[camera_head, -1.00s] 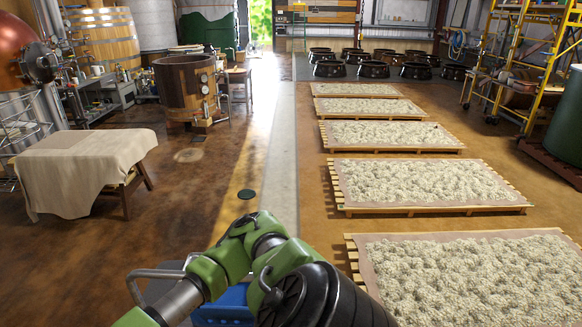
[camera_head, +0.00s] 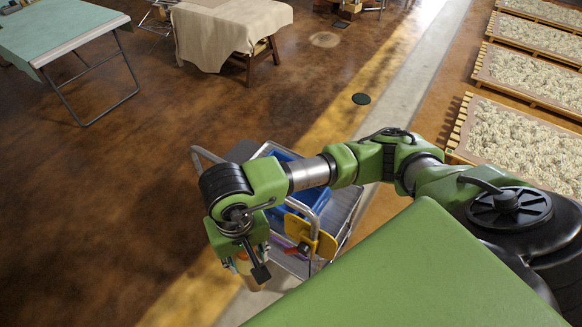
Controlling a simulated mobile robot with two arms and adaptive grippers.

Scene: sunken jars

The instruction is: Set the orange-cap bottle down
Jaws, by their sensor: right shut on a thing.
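My right arm reaches in from the right, and my right gripper (camera_head: 249,268) points down at the near left of a wheeled cart. It is shut on a small tan-orange thing, which I take to be the orange-cap bottle (camera_head: 246,274). The gripper and wrist hide most of it, and its cap cannot be made out. I cannot tell whether it touches anything below. My left gripper is not in view.
The metal cart (camera_head: 347,207) carries a blue bin (camera_head: 283,156) and a yellow panel (camera_head: 322,243), partly behind my arm. A teal-topped table (camera_head: 55,30) and a cloth-covered table (camera_head: 225,30) stand farther off. Pallets (camera_head: 530,75) line the right. Open brown floor lies left.

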